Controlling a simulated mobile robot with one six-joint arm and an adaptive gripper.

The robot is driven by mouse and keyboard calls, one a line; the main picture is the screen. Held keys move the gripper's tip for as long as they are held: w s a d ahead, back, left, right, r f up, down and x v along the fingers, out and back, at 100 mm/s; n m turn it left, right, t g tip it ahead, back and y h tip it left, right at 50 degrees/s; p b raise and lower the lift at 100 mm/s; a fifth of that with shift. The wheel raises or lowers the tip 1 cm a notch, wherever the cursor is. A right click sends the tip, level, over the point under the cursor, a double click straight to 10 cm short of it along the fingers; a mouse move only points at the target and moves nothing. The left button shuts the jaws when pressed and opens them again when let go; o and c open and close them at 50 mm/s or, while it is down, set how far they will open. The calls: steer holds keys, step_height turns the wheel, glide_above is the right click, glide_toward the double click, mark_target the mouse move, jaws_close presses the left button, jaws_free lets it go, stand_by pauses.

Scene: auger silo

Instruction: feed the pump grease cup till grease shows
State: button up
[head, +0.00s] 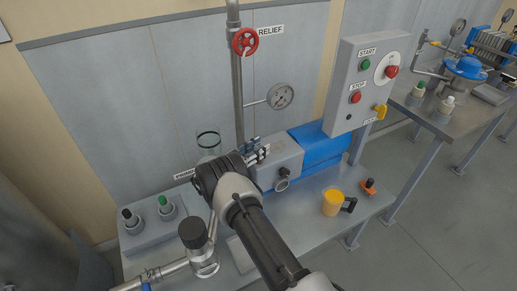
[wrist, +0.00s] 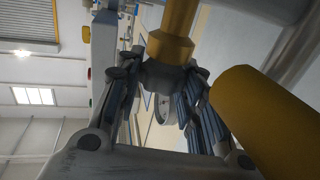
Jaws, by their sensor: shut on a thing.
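My gripper (head: 257,154) reaches over the bench to the grey pump housing (head: 277,166). In the wrist view my gripper (wrist: 162,82) is shut on a grey cap (wrist: 160,72), with a brass-coloured stem (wrist: 172,48) running up from it; this looks like the grease cup. A thick yellow-brown cylinder (wrist: 262,118) stands close to the right finger. In the head view the fingers and wrist hide most of the held part. A small round fitting (head: 281,185) shows on the pump's front. I cannot make out any grease.
A blue motor (head: 321,145) sits right of the pump. A pressure gauge (head: 281,97) and red relief handwheel (head: 245,41) are behind. The control box (head: 366,80) stands at right. A yellow jug (head: 333,202) and an orange-black item (head: 369,187) lie on the bench.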

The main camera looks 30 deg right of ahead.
steer(key=shift+r, duration=0.1)
stand_by(0.3)
steer(key=o, duration=1.1)
steer(key=v, duration=1.2)
